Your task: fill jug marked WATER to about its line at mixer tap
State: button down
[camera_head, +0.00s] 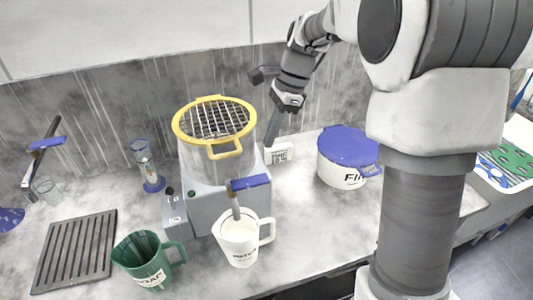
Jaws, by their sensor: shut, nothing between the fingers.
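The white jug marked WATER (240,246) stands upright on the counter at the front middle, handle to the right. I cannot tell the water level or see a fill line. My gripper (272,138) is shut and empty, pointing down behind the yellow-rimmed machine, apart from the jug. Its fingertips are small and hard to make out.
A grey machine with a yellow-rimmed grille (213,119) stands behind the jug. A green jug marked SOAP (146,262) is left of it. A slotted grey drain plate (75,252) lies left. A blue-lidded white pot (343,168) stands right. Clear counter (318,225) lies right of the WATER jug.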

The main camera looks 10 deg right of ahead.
jog(key=shift+a+v, duration=0.2)
jog(key=shift+v, duration=1)
jog(key=shift+b, duration=0.45)
